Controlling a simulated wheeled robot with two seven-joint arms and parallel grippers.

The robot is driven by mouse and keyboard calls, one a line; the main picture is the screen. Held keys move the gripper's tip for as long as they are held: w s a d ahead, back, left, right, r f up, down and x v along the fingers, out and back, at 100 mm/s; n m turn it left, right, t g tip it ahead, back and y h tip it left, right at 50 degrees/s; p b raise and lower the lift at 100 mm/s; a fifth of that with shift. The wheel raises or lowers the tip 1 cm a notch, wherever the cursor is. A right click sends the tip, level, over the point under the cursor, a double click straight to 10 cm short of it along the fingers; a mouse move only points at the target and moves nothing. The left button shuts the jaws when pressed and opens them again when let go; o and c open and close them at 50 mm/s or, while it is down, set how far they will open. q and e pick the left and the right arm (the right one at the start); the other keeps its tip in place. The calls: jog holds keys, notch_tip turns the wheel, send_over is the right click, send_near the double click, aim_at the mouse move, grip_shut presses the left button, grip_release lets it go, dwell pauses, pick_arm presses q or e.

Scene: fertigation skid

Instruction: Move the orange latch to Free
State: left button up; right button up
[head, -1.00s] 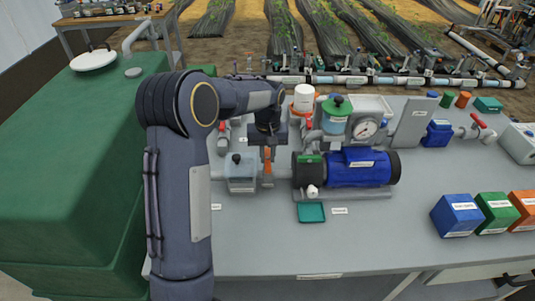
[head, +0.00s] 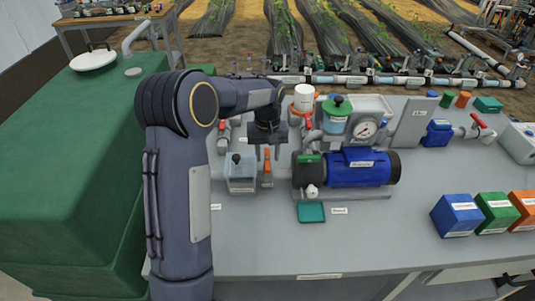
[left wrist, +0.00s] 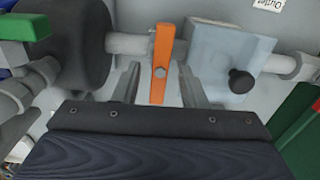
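The orange latch (head: 267,159) stands upright on the pipe between the clear-lidded box (head: 241,173) and the blue pump motor (head: 360,168). In the left wrist view the orange latch (left wrist: 163,48) points almost straight up the picture, with a round pivot at its lower part. My left gripper (head: 267,152) is just behind and above the latch. In the left wrist view its two fingers (left wrist: 160,78) are apart, one on each side of the latch's lower end, with gaps showing on both sides. It holds nothing. My right gripper does not show.
A gauge (head: 364,128), a white-capped filter (head: 304,98) and a green-topped canister (head: 336,117) crowd the right side. A teal tray (head: 311,212) lies in front of the pump. The grey bench front (head: 290,245) is clear. Blue, green and orange boxes stand at right.

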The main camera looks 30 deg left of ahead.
aim_at(267, 158)
pick_arm(q)
notch_tip(267, 158, up, 7)
jog(key=shift+f, duration=0.2)
jog(key=shift+r, duration=0.4)
jog(key=shift+s, duration=0.1)
